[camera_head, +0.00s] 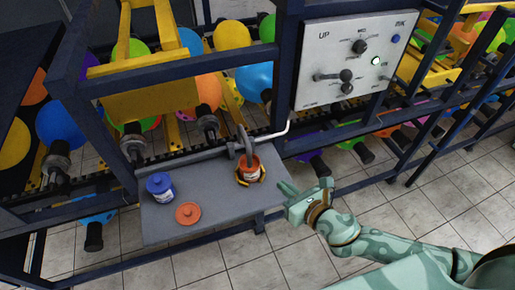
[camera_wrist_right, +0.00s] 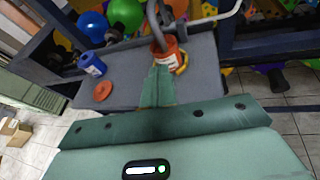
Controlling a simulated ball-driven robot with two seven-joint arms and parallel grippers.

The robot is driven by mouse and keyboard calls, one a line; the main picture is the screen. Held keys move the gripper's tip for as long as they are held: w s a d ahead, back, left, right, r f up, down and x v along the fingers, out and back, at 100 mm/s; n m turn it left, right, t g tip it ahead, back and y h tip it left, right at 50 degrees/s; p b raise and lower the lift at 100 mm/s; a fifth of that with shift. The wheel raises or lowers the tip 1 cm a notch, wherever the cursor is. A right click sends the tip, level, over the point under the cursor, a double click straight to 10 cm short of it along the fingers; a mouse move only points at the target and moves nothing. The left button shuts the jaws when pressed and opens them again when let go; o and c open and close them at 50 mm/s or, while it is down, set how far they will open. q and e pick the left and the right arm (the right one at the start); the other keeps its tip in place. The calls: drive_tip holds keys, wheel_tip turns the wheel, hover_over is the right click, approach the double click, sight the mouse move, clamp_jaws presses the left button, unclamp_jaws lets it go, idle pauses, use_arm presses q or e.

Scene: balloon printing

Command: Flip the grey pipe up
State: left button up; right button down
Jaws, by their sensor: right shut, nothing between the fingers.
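The grey pipe (camera_head: 244,142) stands at the back of the grey shelf, and its lower end points down into the open orange can (camera_head: 249,171). In the right wrist view the pipe (camera_wrist_right: 155,24) also reaches down into the orange can (camera_wrist_right: 166,52). My right gripper (camera_head: 285,193) is shut and empty, beside the shelf's right edge, to the right of and nearer than the can. In the right wrist view its closed fingers (camera_wrist_right: 158,78) point towards the can, apart from the pipe. My left gripper is not in view.
A blue can (camera_head: 160,188) and an orange lid (camera_head: 188,214) lie on the left part of the grey shelf (camera_head: 225,215). A white bent rod (camera_head: 275,134) is right of the pipe. A control panel (camera_head: 350,62) and dark blue frame bars stand behind.

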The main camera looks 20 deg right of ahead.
drive_tip(key=n, duration=0.1)
drive_tip(key=r+n, duration=0.1)
drive_tip(key=n, duration=0.1)
drive_tip(key=shift+w+d, duration=0.1)
drive_tip(key=shift+w, duration=0.1)
approach(251, 150)
wheel_tip(251, 150, down, 4)
drive_tip(key=w, duration=0.2)
drive_tip(key=shift+w+a+r+p, duration=0.25)
drive_tip(key=shift+w+a+r, duration=0.1)
drive_tip(key=shift+w, duration=0.25)
drive_tip(key=shift+w+a+r+p, duration=0.2)
drive_tip(key=shift+w+a+p, duration=0.1)
drive_tip(key=shift+w, duration=0.35)
drive_tip(key=shift+w+a+r+p, duration=0.2)
drive_tip(key=shift+w+a+r, duration=0.15)
drive_tip(key=shift+w, duration=0.25)
drive_tip(key=shift+f, duration=0.1)
drive_tip(key=shift+w, duration=0.1)
